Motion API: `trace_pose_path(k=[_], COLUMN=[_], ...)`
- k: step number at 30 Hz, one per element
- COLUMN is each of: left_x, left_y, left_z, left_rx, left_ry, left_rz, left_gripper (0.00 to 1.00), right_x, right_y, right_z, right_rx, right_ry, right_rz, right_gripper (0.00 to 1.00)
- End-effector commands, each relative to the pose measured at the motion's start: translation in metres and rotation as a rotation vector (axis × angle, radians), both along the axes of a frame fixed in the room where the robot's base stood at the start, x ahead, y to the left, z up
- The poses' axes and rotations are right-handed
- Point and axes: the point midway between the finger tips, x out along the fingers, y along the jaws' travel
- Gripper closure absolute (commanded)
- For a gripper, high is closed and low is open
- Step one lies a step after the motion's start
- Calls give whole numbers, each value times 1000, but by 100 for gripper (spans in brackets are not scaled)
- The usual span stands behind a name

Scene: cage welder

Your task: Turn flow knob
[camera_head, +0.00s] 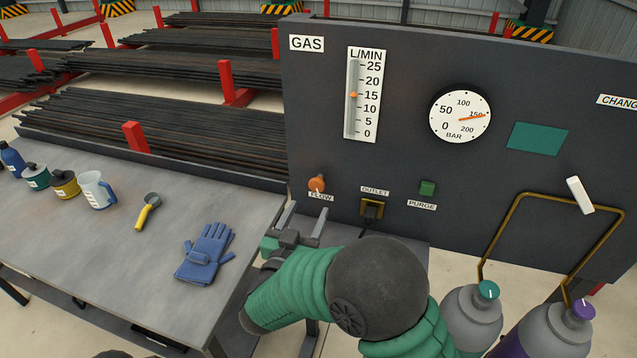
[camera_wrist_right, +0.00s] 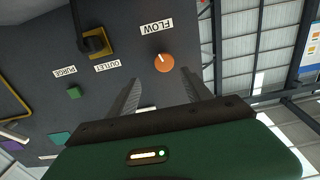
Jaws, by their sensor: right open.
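The orange flow knob (camera_head: 317,184) is on the dark gas panel (camera_head: 400,150), above the FLOW label. A white mark shows on its face. The flow scale (camera_head: 362,95) has its orange marker near 15 L/MIN. My right gripper (camera_head: 306,208) is open and empty, just below the knob, fingers pointing toward the panel. In the right wrist view the knob (camera_wrist_right: 164,62) appears just beyond and between the two fingertips (camera_wrist_right: 160,77). I see no contact with it. My left gripper is not in view.
The outlet plug (camera_head: 371,209) and green purge button (camera_head: 427,188) are right of the knob. A table (camera_head: 120,250) on the left holds blue gloves (camera_head: 205,253), a mug (camera_head: 97,190) and cans. Gas bottles (camera_head: 470,315) stand at lower right.

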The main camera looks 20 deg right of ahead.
Motion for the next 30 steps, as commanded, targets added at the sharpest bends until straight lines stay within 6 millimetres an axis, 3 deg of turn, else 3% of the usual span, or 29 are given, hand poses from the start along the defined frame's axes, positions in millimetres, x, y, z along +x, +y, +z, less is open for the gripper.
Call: trace_pose_path(k=[6,13,24,30], left_x=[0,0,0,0], left_y=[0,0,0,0], left_z=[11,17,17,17], left_rx=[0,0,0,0], left_ry=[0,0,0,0], left_rz=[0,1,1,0], left_gripper=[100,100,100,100], right_x=[48,83,91,90], right_y=[-27,-51,-57,-56], right_z=[3,2,1,1], right_rx=[-6,-3,-3,-3], right_ry=[-1,-3,-2,-3], right_rz=[-2,2,2,2], right_gripper=[42,42,44,70])
